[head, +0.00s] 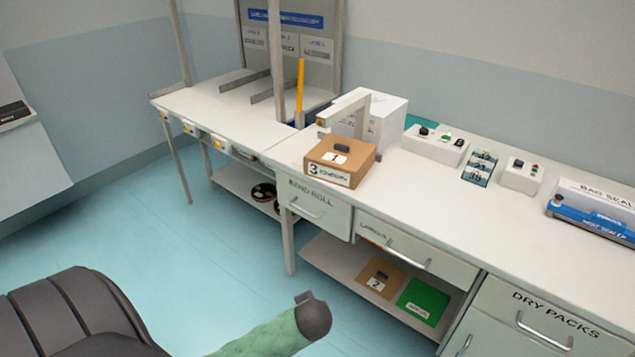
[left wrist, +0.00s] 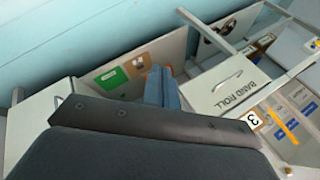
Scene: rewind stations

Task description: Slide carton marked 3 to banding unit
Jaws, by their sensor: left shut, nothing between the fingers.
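The brown carton marked 3 (head: 352,161) sits on the white counter, with a white label and a small dark piece on top. Right behind it stands a white box with a pale arch (head: 365,103), apparently the banding unit. I cannot tell whether the carton reaches under the arch. In the left wrist view the carton's "3" label (left wrist: 253,119) shows at the right, the rest largely hidden by my gripper's dark body. My left gripper (left wrist: 162,88) shows blue fingers, shut and empty, in front of the bench and apart from the carton. My right gripper is not in view.
Below the counter are the BAND ROLL drawer (head: 318,206) and a shelf with a carton marked 2 (head: 381,277) and a green-topped box (head: 424,297). Control boxes (head: 435,144) and a blue bag sealer (head: 595,218) stand to the right. An orange post (head: 300,92) rises behind.

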